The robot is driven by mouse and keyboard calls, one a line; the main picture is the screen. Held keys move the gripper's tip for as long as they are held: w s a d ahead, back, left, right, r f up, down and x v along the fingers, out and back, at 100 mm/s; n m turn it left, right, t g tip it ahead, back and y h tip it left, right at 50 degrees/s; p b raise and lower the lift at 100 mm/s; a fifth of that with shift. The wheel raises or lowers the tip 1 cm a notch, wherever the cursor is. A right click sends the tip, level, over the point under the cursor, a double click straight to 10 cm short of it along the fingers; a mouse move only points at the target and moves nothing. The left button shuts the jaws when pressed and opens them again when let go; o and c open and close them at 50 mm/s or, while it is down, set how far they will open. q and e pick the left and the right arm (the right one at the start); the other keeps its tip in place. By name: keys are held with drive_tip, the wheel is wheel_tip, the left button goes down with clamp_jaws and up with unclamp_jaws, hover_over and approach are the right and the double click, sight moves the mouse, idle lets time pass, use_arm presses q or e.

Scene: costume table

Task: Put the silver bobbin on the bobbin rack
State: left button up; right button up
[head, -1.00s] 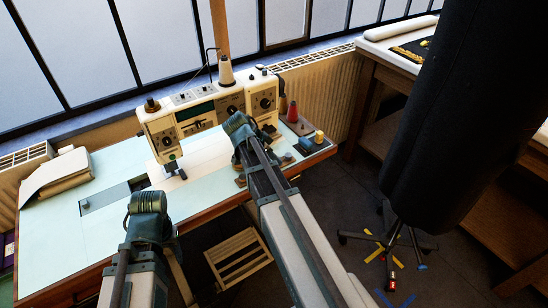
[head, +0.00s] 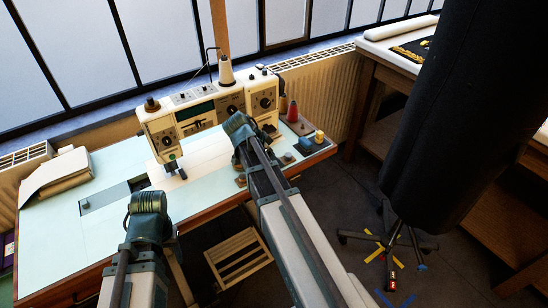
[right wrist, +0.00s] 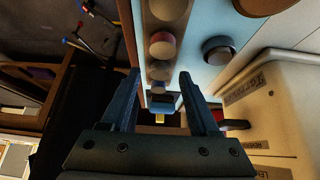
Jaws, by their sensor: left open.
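My right gripper (right wrist: 159,76) is open in the right wrist view, its two fingers spread, pointing along the table edge. Several small round bobbin-like pieces line that edge; one with a pinkish top (right wrist: 163,45) lies just past the fingertips. A grey-blue disc (right wrist: 216,50) sits apart on the pale tabletop; I cannot tell which piece is the silver bobbin. A blue block (right wrist: 160,104) shows between the fingers, farther off; I cannot tell whether it is the rack. In the head view, my right gripper (head: 238,124) hides its own fingers. My left gripper (head: 147,203) is open over the front table edge.
The white sewing machine (head: 190,120) stands at the back of the pale table (head: 75,235) and close beside the right gripper. A red cone (head: 293,112) and a yellow piece (head: 319,135) are at the right end. Folded cloth (head: 55,175) lies left; the left tabletop is mostly clear.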

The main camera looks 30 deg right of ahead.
drive_tip(key=p+v, duration=1.1)
drive_tip(key=v, duration=0.2)
drive_tip(key=shift+a+r+p, duration=0.15)
drive_tip(key=shift+r+p, duration=0.2)
drive_tip(key=s+a+f+n+y, duration=0.1)
drive_tip(key=s+a+n+y, duration=0.1)
drive_tip(key=s+a+n, duration=0.6)
drive_tip(key=s+a+f+n+y, duration=0.2)
drive_tip(key=s+a+n, duration=0.6)
drive_tip(key=a+n, duration=0.5)
drive_tip(key=shift+a+f+g+y, duration=0.2)
drive_tip(key=shift+a+g+y, duration=0.15)
drive_tip(key=shift+y, duration=0.35)
